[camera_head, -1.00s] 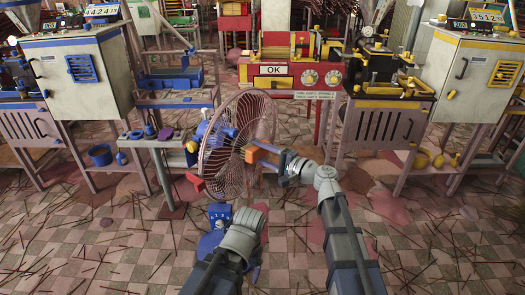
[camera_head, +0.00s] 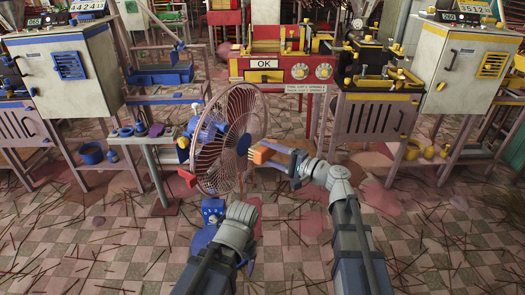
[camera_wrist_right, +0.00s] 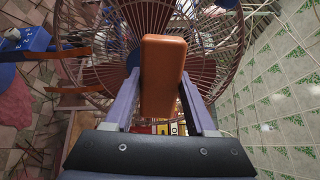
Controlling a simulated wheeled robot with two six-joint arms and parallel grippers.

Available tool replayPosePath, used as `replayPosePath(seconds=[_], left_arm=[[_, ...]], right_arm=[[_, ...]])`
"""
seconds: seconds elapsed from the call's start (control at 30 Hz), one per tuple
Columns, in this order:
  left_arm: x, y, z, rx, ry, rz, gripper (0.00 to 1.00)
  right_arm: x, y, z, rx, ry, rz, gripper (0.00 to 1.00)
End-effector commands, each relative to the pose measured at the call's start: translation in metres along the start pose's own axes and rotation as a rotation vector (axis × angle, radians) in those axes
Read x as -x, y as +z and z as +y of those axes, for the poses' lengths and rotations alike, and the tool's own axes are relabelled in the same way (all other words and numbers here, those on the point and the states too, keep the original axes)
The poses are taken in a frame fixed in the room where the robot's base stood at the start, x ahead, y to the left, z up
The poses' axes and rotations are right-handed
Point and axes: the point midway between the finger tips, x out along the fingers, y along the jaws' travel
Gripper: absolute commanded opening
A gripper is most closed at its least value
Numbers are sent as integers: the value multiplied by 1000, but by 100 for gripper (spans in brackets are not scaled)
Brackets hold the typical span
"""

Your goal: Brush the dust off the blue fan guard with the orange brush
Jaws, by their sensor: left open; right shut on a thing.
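The fan (camera_head: 222,122) stands upright at the middle, its round wire guard coated brownish pink instead of blue. A blue hub (camera_head: 243,146) shows at its centre. My right gripper (camera_head: 284,158) is shut on the orange brush (camera_head: 264,152), right of the hub, its head toward the guard. In the right wrist view, the brush (camera_wrist_right: 163,75) sits between the two fingers, with the guard wires (camera_wrist_right: 105,55) behind it. I cannot tell whether the bristles touch the wires. My left gripper (camera_head: 243,210) is low in front of the fan, beside the blue base (camera_head: 212,211); its fingertips are hard to make out.
A low side table (camera_head: 140,138) with small parts stands left of the fan. A red machine (camera_head: 285,70) marked OK stands behind, with a yellow-topped bench (camera_head: 375,98) to the right. Thin sticks litter the tiled floor (camera_head: 110,250).

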Motion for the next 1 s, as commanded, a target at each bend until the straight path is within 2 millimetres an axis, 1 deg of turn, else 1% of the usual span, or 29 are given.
replayPosePath(seconds=[0.27,0.37,0.7,1.0], left_arm=[[0,0,0,0,0,0,80],[0,0,0,0,0,0,80],[0,0,0,0,0,0,80],[0,0,0,0,0,0,80]], right_arm=[[0,0,0,0,0,0,11],[4,0,0,0,0,1,11],[29,0,0,0,-1,1,11],[30,0,0,0,0,0,11]])
